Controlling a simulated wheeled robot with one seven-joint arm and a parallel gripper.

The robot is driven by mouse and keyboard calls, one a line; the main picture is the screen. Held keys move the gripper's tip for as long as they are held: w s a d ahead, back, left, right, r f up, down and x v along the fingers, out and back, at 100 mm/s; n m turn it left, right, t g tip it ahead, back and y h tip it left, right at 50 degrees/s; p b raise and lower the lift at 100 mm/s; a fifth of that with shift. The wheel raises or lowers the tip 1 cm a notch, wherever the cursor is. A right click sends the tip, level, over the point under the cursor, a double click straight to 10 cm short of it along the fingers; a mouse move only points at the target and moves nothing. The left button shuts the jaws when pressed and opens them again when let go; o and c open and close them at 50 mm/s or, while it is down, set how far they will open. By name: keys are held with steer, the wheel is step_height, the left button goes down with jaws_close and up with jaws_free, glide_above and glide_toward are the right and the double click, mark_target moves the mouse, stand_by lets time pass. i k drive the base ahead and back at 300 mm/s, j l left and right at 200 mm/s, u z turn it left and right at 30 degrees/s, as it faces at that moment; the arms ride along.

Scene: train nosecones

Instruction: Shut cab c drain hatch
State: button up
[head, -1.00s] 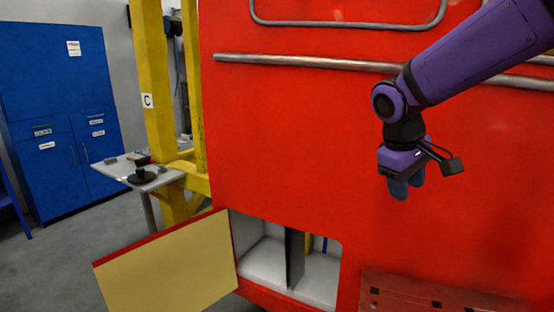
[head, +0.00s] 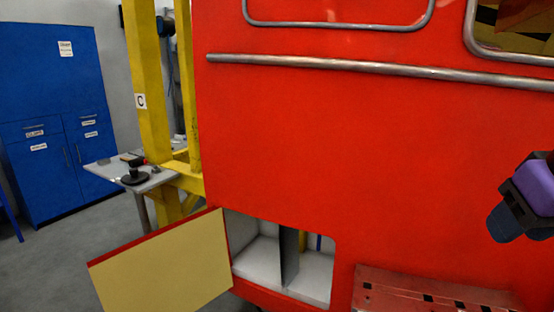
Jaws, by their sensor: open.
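The drain hatch door (head: 165,268) stands swung open to the left of its opening, with its pale yellow inner face and red edge showing. The opening (head: 262,258) low in the red cab shell shows a light interior with a dark upright divider. A yellow post beside the cab bears a letter C sign (head: 141,101). My gripper (head: 518,228) is at the right edge of the head view, partly cut off, in front of the red shell. It is open, with nothing visible between its fingers, far to the right of the hatch door.
A red slotted step (head: 430,296) juts out at the lower right of the shell. A metal handrail (head: 380,69) crosses the shell above. A small grey table (head: 128,175) with tools stands behind the door, near the yellow frame. Blue cabinets (head: 55,120) stand farther left. Grey floor lies open at left.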

mark_target(182, 265)
steer(key=i+j, duration=0.15)
steer(key=j, duration=0.3)
steer(key=i+j, duration=0.1)
steer(key=j, duration=0.35)
steer(key=i+j, duration=0.15)
steer(key=j, duration=0.35)
steer(key=i+j+z, duration=0.1)
steer(key=j, duration=0.35)
steer(key=i+j, duration=0.1)
steer(key=j, duration=0.35)
steer(key=i+j, duration=0.1)
steer(key=j, duration=0.4)
steer(key=i+j, duration=0.15)
steer(key=j, duration=0.3)
steer(key=j+z, duration=0.15)
steer(key=j, duration=1.5)
steer(key=j+z, duration=0.55)
steer(key=i+z, duration=0.1)
steer(key=z, duration=0.25)
steer(key=i+z, duration=0.1)
steer(key=z, duration=0.25)
steer(key=k+j, duration=0.15)
steer(key=k, duration=0.2)
steer(key=k+j+z, duration=0.1)
steer(key=k, duration=0.2)
